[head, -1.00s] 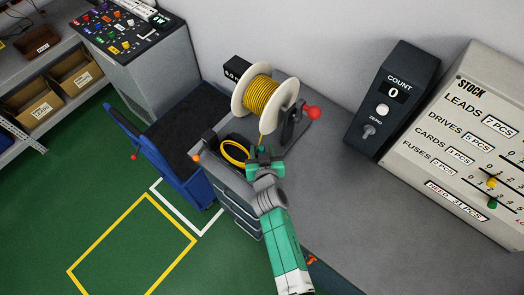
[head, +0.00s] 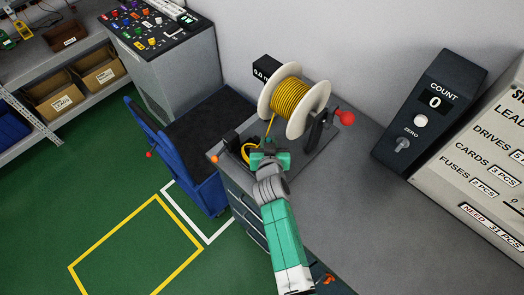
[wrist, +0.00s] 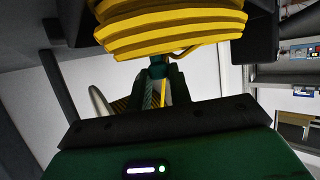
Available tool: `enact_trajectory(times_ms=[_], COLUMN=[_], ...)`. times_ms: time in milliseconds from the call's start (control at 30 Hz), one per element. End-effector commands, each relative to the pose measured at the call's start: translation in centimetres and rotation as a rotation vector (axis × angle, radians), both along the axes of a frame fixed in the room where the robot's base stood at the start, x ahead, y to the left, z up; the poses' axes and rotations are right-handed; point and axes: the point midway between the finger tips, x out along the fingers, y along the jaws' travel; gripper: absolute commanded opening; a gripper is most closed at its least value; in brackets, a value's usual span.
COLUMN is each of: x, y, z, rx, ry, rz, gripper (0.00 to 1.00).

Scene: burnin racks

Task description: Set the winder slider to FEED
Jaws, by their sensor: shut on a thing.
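My gripper (head: 269,152) is in front of the spool, low by the winder base. In the wrist view its dark fingers (wrist: 159,80) are shut on a small teal knob (wrist: 158,68), which I take to be the slider's. The knob (head: 268,140) shows just past the fingers in the head view. The slider's track and any FEED label are hidden or too small to read.
A red crank knob (head: 345,118) sticks out right of the spool. A loose yellow coil (head: 246,151) and an orange knob (head: 214,158) are left of my gripper. A COUNT box (head: 430,115) reading 0 stands on the right. The front bench top is clear.

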Motion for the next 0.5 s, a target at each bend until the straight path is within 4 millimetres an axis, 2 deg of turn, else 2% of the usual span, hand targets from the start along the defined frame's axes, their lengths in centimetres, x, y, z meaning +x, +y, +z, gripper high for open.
enact_trajectory(times_ms=[167,200,300,500], x=[-0.15,-0.15,-0.14,-0.11], y=[0.35,0.36,0.34,0.28], z=[-0.38,-0.39,-0.34,-0.24], rx=[0.001,0.001,0.001,0.001], ry=[0.008,0.008,0.007,0.005], rz=[0.004,0.004,0.004,0.004], gripper=[0.00,0.24,0.42,0.42])
